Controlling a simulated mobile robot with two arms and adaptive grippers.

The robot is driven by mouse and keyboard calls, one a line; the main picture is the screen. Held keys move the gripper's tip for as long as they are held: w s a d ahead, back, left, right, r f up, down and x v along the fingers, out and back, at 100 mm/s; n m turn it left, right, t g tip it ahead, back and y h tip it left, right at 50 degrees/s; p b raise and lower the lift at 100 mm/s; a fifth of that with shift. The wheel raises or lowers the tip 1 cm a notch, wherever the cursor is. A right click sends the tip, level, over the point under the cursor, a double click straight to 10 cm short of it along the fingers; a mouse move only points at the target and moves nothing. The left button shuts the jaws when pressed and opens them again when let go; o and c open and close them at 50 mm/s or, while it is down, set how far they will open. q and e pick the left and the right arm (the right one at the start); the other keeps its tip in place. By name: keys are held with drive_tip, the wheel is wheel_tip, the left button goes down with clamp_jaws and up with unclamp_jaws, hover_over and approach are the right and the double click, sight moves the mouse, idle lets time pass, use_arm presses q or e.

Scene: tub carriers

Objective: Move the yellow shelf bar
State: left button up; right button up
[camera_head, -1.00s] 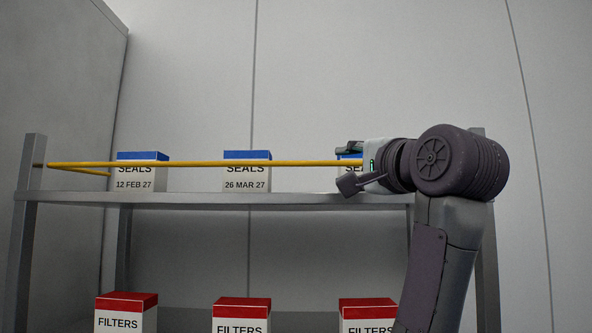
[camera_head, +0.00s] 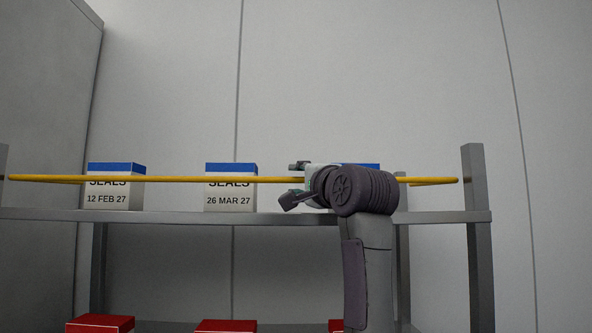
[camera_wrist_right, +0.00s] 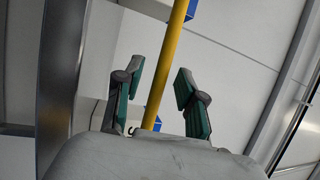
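The yellow shelf bar (camera_head: 160,179) runs level across the front of the upper shelf in the head view, with its right end by the right post. My right gripper (camera_head: 294,183) is at the bar, right of its middle. Its fingers are apart, one above and one below the bar. The right wrist view shows the yellow bar (camera_wrist_right: 168,62) passing between the spread fingers (camera_wrist_right: 160,100), nearer the left one, with gaps visible. My right wrist hides part of the bar in the head view. My left gripper is not in view.
White boxes with blue tops stand behind the bar, including a left SEALS box (camera_head: 115,198), a middle SEALS box (camera_head: 231,200) and a partly hidden one (camera_head: 361,165). They rest on the grey shelf (camera_head: 150,217). Red-topped boxes (camera_head: 100,323) are below. A grey post (camera_head: 480,240) stands right.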

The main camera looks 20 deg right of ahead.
drive_tip(key=shift+w+r, duration=0.1)
drive_tip(key=shift+w, duration=0.5)
clamp_jaws()
